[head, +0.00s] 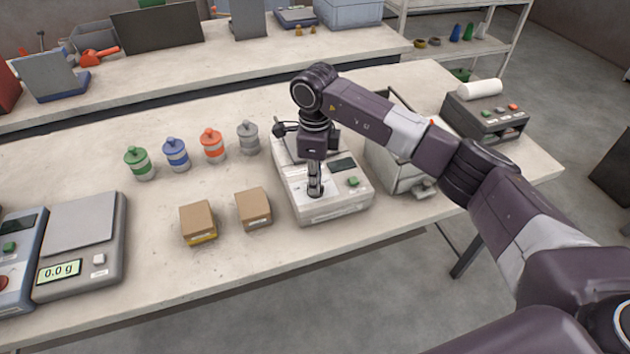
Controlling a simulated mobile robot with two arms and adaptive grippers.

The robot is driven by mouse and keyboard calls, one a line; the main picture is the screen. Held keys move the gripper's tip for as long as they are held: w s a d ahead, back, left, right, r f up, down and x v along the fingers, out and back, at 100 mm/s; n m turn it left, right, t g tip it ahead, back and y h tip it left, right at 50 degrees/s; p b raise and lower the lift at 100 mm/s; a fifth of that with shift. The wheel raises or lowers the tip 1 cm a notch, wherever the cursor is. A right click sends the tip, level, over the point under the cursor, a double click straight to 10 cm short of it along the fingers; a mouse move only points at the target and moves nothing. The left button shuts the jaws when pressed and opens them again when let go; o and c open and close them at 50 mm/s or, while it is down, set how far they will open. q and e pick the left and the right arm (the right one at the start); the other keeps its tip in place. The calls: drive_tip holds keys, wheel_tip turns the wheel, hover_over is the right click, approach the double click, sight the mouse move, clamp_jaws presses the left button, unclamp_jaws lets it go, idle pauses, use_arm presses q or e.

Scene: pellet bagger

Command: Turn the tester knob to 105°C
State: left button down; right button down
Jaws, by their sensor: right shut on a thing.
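The tester (333,209) is a pale box-shaped device on the near bench, with a dark display (342,164) and a green button (353,181) on its sloped top. My right gripper (315,190) points straight down onto the left part of the tester's front panel. It is shut on the tester knob, which is mostly hidden by the fingers. The knob's setting cannot be read, and the display is too small and dark to read. My left gripper is not in view.
Two small brown boxes (198,219) (253,206) sit left of the tester. Several capped bottles (213,146) stand behind them. A scale (85,235) reading 0.0 g is at the left. A grey box-shaped machine (392,172) and a dark printer-like device (487,118) stand at the right.

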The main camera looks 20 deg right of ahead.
drive_tip(key=shift+m, duration=0.3)
drive_tip(key=shift+d+m+b, duration=0.1)
drive_tip(key=shift+m+b, duration=0.7)
drive_tip(key=shift+m, duration=0.2)
drive_tip(key=m+b, duration=0.1)
drive_tip(key=m, duration=0.1)
drive_tip(key=shift+m, duration=0.3)
drive_tip(key=m+b, duration=0.2)
drive_tip(key=m, duration=0.4)
drive_tip(key=shift+w, duration=0.1)
drive_tip(key=m+b, duration=0.2)
drive_tip(key=m, duration=0.4)
drive_tip(key=shift+m, duration=0.3)
drive_tip(key=m, duration=0.6)
drive_tip(key=shift+r+b, duration=0.1)
drive_tip(key=shift+b, duration=0.25)
drive_tip(key=c, duration=2)
unclamp_jaws()
drive_tip(key=shift+c, duration=0.2)
